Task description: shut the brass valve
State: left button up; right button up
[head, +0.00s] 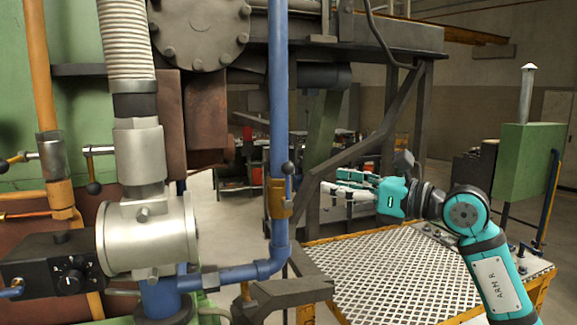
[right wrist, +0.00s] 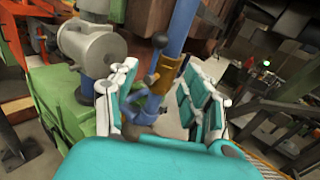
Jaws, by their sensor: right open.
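The brass valve (head: 279,198) sits on the upright blue pipe in the middle of the head view. Its short grey lever with a black ball (head: 288,168) stands upright, roughly along the pipe. The valve also shows in the right wrist view (right wrist: 167,72), with the black ball (right wrist: 160,40) at its upper left. My right gripper (head: 331,196) is open and empty, to the right of the valve and apart from it in the head view. In the right wrist view its fingers (right wrist: 160,88) spread on either side of the valve and pipe. My left gripper is not in view.
The blue pipe (head: 278,90) bends left at the bottom toward a silver cylinder housing (head: 150,235). Other levers stand at the left, one by the orange pipe (head: 36,60). A dark diagonal brace (head: 372,140) rises behind my right gripper. A white grated platform (head: 390,275) lies below.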

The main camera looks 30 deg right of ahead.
aim_at(288, 175)
jog(key=p+x, duration=0.6)
jog(key=x, duration=0.5)
jog(key=shift+w+a+r, duration=0.1)
jog(key=shift+w+a, duration=0.05)
jog(key=shift+a, duration=0.05)
jog(key=shift+w+a, duration=0.25)
jog(key=shift+w, duration=0.15)
grip_shut()
jog(key=shift+w+f, duration=0.3)
jog(key=shift+w, duration=0.05)
